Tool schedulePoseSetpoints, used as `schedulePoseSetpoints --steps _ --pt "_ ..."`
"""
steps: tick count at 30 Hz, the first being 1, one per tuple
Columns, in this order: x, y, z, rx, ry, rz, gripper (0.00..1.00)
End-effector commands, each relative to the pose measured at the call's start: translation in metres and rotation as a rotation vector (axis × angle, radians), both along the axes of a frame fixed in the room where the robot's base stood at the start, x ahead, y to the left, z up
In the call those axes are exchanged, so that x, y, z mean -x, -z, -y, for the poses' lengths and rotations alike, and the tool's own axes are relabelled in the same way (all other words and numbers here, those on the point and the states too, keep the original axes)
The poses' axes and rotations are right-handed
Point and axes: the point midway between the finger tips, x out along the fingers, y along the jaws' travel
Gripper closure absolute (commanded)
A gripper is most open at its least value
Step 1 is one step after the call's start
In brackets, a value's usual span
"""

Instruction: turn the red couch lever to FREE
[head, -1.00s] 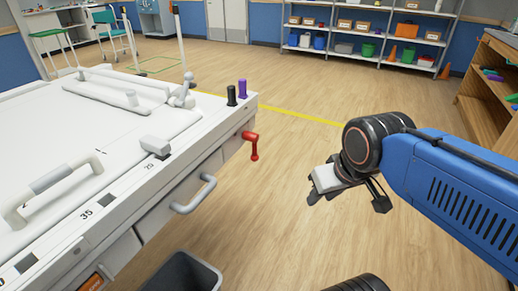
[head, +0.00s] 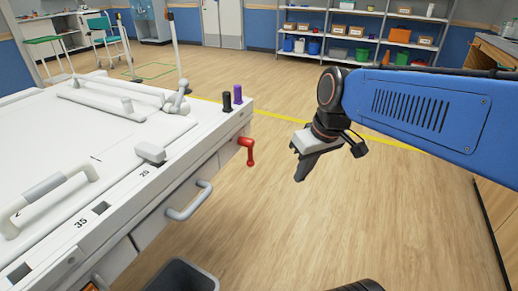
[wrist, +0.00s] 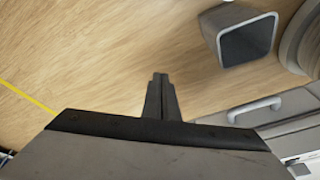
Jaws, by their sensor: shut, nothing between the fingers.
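The red couch lever (head: 248,152) sticks out from the end of the white couch (head: 205,148) in the head view, near its far right corner, with its arm hanging down. My gripper (head: 300,178) is to the right of the lever, apart from it, with its fingers pointing down over the floor. In the wrist view my gripper's fingers (wrist: 160,78) are together and empty. The lever is not visible in the wrist view. No FREE marking can be read.
A grey handle (head: 192,203) juts from the couch side, nearer than the lever. A grey bin (head: 182,275) stands on the floor below it. A black knob (head: 227,101) and a purple knob (head: 238,94) stand on the couch corner. The floor between gripper and lever is clear.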

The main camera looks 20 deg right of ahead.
Motion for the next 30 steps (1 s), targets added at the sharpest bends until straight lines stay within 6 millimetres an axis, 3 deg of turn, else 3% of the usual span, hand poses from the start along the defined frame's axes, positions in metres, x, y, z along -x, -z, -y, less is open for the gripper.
schedulePoseSetpoints --steps 16,30 --pt "-0.105 -0.014 0.007 -0.143 -0.224 -0.083 1.00" --pt "-0.202 -0.007 0.032 -0.303 -0.417 -0.066 1.00"
